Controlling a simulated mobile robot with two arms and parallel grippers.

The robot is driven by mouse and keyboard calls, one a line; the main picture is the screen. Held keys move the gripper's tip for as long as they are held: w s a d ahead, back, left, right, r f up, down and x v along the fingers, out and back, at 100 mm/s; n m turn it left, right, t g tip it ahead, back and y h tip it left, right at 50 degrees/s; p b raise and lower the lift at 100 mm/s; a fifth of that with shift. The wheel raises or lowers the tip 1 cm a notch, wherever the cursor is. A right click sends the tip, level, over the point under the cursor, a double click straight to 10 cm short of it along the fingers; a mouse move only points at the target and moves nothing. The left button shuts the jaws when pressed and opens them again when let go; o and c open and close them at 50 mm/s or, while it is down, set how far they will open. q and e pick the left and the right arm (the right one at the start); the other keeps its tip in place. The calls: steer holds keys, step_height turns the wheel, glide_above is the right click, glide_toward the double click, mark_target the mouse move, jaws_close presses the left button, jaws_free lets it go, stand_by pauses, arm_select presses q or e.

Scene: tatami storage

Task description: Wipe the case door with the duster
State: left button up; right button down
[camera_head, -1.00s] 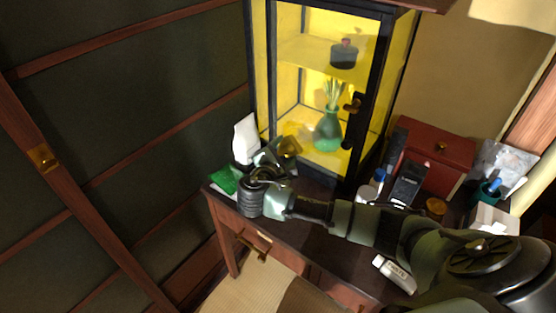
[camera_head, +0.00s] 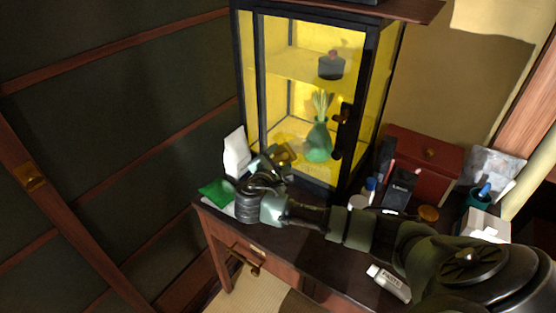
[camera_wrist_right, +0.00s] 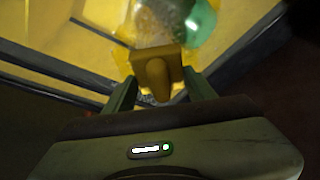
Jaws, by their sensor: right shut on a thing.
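The display case (camera_head: 368,100) stands on the desk, with dark framing, glass panes and a bright yellow inside. Its door has a dark handle with a brass knob (camera_head: 342,118) at the right. My right gripper (camera_head: 274,162) is low in front of the case's lower left part. It is shut on a yellow block-like piece, apparently the duster's handle (camera_wrist_right: 157,72), which also shows in the head view (camera_head: 285,153). The duster's wiping end is hard to make out; I cannot tell whether it touches the glass. My left gripper is out of view.
A green vase (camera_head: 318,145) and a dark pot (camera_head: 331,66) are inside the case. A red box (camera_head: 432,150), bottles and a white tube (camera_head: 389,283) crowd the desk's right side.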

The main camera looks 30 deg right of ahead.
mark_target(301, 157)
steer(key=shift+w+d, duration=0.25)
steer(key=shift+d, duration=0.35)
steer(key=shift+s, duration=0.1)
steer(key=shift+s+d+r, duration=0.1)
steer(key=shift+s+d, duration=0.1)
steer(key=shift+s, duration=0.45)
steer(key=shift+s+d, duration=0.2)
steer(key=shift+s, duration=0.4)
steer(key=shift+s+d, duration=0.35)
steer(key=shift+s, duration=0.25)
steer(key=shift+s+d, duration=0.3)
steer(key=shift+s, duration=0.3)
steer(key=shift+s+d, duration=0.25)
steer(key=shift+s, duration=0.35)
steer(key=shift+s+d, duration=0.25)
steer(key=shift+s, duration=0.35)
